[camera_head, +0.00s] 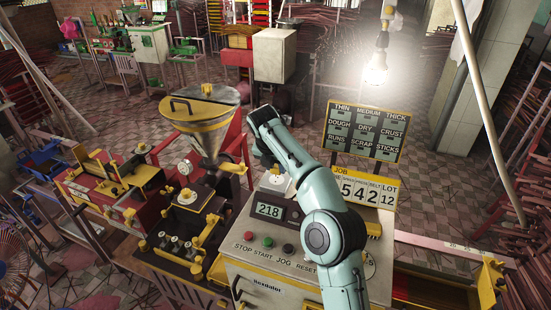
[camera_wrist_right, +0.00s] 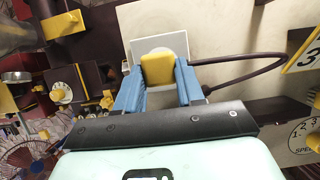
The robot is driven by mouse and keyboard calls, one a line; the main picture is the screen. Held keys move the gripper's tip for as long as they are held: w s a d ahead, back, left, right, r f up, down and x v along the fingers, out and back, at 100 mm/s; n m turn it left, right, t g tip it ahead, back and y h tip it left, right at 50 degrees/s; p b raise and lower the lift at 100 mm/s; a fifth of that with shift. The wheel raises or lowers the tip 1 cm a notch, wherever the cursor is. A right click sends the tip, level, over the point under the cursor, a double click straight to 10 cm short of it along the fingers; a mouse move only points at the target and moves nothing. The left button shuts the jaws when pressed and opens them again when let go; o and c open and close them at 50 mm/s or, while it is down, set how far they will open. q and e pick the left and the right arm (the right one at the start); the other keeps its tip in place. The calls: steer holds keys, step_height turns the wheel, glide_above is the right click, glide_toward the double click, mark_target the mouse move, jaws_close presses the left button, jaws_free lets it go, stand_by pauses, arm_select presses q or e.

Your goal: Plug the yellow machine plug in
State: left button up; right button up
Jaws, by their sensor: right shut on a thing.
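The yellow plug (camera_wrist_right: 164,70) is in the right wrist view, between the two blue fingers of my right gripper (camera_wrist_right: 158,78), which is shut on it. A white square socket plate (camera_wrist_right: 146,46) on the pale panel is directly beyond the plug. The plug covers the plate's middle, so I cannot tell whether it touches or sits in the socket. A dark cable (camera_wrist_right: 278,62) loops to the right of the fingers. In the head view my right gripper (camera_head: 267,160) is at the upper left of the control box, largely hidden by its own wrist. My left gripper is not in view.
The control box (camera_head: 240,285) has a 218 display (camera_head: 269,210) and several buttons. A machine with a metal hopper (camera_head: 208,135) stands close on the left. A sign board (camera_head: 366,132) rises behind the box. A lit bulb (camera_head: 376,72) hangs at the upper right.

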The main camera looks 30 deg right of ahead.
mark_target(275, 171)
steer(key=shift+f, duration=1.05)
steer(key=shift+f, duration=0.65)
stand_by(1.3)
steer(key=o, duration=1.1)
steer(key=v, duration=1.3)
steer(key=shift+a+r, duration=0.1)
steer(key=shift+r, duration=0.05)
